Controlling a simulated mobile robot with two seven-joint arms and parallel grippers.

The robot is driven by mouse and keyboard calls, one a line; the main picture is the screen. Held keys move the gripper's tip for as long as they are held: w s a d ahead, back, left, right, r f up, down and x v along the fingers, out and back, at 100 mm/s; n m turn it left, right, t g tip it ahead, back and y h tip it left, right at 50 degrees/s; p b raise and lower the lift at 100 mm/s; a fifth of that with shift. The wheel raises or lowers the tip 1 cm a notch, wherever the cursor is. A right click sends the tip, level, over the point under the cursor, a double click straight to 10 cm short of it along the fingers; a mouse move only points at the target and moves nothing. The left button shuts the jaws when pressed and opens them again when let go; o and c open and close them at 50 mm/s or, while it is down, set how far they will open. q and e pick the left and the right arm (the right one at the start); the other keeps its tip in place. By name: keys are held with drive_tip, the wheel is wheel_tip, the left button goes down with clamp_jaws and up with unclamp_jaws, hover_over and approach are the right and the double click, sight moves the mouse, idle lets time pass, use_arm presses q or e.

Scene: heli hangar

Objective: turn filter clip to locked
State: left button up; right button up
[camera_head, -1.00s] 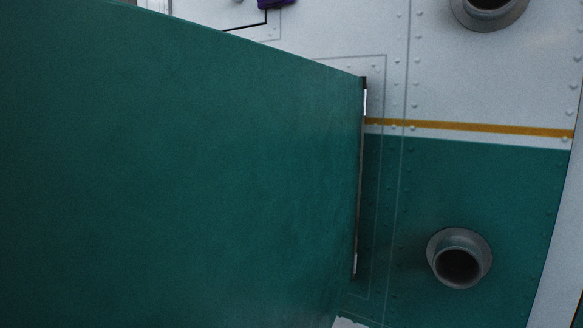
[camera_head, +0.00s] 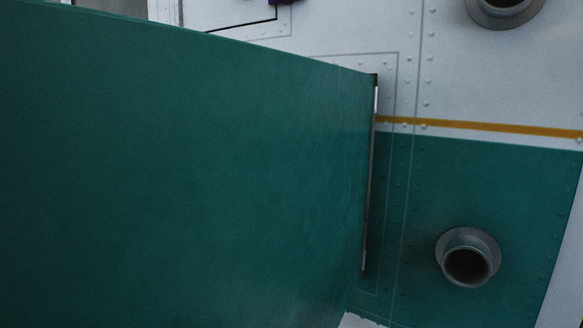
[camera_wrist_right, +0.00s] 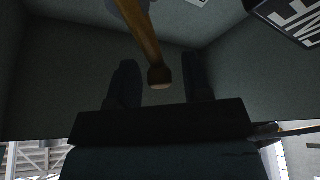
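In the right wrist view, my right gripper (camera_wrist_right: 161,68) shows as two dark fingers spread apart inside a dim grey-green recess. A tan-brown bar (camera_wrist_right: 141,35) with a rounded end comes down from the top edge, and its end appears between the fingers with a gap on each side. It may be the filter clip's lever; I cannot tell for sure, nor whether it is locked. In the head view, a large green panel (camera_head: 190,160) fills the left and middle and hides what is behind it. Neither gripper shows in the head view.
The green and white body wall (camera_head: 490,80) with a yellow stripe (camera_head: 480,127) stands right of the panel. Two round pipe outlets (camera_head: 468,259) stick out of it. In the wrist view, a black label (camera_wrist_right: 294,20) with white letters is at the upper right.

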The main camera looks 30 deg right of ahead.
drive_tip(key=b+v, duration=0.4)
drive_tip(key=v, duration=1)
drive_tip(key=shift+d+f, duration=0.1)
drive_tip(key=shift+f, duration=0.05)
